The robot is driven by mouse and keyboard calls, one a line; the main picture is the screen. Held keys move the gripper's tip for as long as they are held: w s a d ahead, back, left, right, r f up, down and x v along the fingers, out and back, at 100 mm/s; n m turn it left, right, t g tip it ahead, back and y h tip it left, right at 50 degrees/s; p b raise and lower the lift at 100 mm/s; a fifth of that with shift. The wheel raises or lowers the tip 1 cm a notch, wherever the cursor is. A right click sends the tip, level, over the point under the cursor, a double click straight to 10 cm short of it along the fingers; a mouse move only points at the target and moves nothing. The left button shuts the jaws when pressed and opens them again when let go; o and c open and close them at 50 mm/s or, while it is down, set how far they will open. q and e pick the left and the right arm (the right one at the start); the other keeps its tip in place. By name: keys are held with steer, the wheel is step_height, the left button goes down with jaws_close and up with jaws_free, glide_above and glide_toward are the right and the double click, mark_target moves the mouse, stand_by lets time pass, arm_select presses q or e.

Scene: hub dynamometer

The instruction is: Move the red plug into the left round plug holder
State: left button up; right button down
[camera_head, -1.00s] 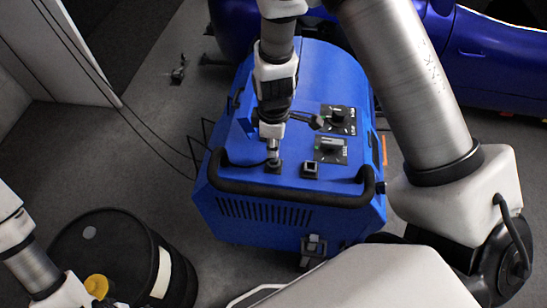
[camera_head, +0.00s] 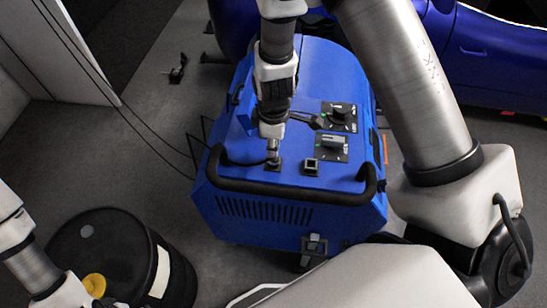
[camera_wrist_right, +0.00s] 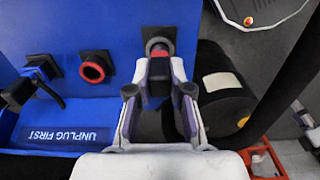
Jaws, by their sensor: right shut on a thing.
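The blue dynamometer box (camera_head: 330,80) stands at centre. My right gripper (camera_head: 272,154) points down at the left round holder (camera_head: 275,166) on its top. In the right wrist view, my right gripper (camera_wrist_right: 160,72) is shut on the red plug (camera_wrist_right: 161,51), whose red band shows between the fingers. The plug lines up with that holder's grey ring (camera_wrist_right: 157,41); how deep it sits I cannot tell. The right holder (camera_head: 311,168), with a red ring in the wrist view (camera_wrist_right: 93,71), is beside it and empty. My left arm enters lower left; its fingers are out of frame.
A black bar handle (camera_head: 300,196) runs along the box's front edge. Two rotary switches (camera_head: 338,117) (camera_head: 332,147) are right of the gripper. A black drum (camera_head: 110,240) with a yellow cap (camera_head: 95,285) stands lower left.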

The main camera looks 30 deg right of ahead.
steer(key=shift+f+b, duration=0.7)
steer(key=shift+f, duration=0.15)
steer(key=shift+r, duration=0.1)
steer(key=c, duration=1)
jaws_free()
steer(key=shift+r, duration=0.15)
step_height(320, 180, up, 12)
steer(key=shift+f, duration=0.1)
